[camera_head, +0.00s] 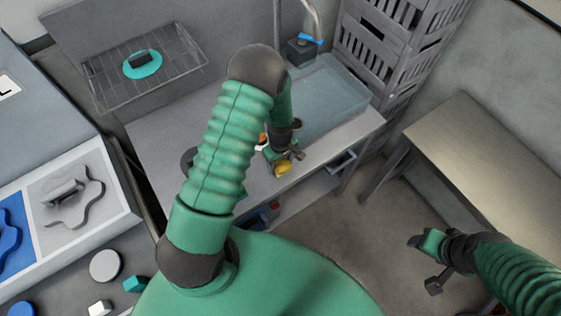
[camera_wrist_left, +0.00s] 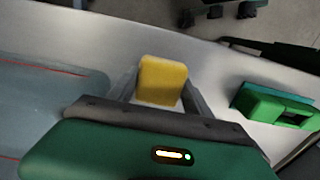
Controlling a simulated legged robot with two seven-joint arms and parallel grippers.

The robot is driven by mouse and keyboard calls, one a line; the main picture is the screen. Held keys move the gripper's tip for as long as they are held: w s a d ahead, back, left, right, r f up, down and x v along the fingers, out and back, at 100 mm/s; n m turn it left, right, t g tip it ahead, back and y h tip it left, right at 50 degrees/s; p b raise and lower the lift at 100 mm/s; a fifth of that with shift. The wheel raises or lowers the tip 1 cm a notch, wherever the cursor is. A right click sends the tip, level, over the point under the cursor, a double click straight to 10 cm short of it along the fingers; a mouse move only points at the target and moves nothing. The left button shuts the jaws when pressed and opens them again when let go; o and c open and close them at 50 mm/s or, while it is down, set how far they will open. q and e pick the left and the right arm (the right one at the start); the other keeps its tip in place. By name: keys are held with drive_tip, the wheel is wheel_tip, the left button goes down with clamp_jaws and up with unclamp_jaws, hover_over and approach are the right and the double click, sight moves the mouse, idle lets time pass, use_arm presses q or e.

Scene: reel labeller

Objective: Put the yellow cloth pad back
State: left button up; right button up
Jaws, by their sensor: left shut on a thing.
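The yellow cloth pad (camera_head: 283,168) shows as a small block at my left gripper (camera_head: 288,158), over the front part of the grey metal counter (camera_head: 325,143). In the left wrist view the pad (camera_wrist_left: 163,80) sits between the two fingers of the left gripper (camera_wrist_left: 163,92), which is shut on it. I cannot tell if the pad touches the counter. My right gripper (camera_head: 429,264) is at the lower right, its fingers apart and empty, above the floor and away from the pad. My left arm hides part of the counter.
A sink basin (camera_head: 325,100) with a tap is set in the counter. A wire rack (camera_head: 150,70) holds a teal disc at the upper left. Grey crates (camera_head: 390,40) stack behind. A bare table (camera_head: 480,160) stands right. A green slotted block (camera_wrist_left: 272,103) is right of the left gripper.

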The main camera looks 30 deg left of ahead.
use_arm(q)
drive_tip(key=shift+w+f, duration=0.25)
drive_tip(key=shift+f, duration=0.35)
drive_tip(key=shift+s+d+f, duration=0.1)
drive_tip(key=shift+s+d, duration=0.05)
drive_tip(key=shift+d, duration=0.1)
drive_tip(key=o, duration=0.9)
drive_tip(key=shift+o, duration=1.3)
drive_tip(key=shift+a, duration=0.15)
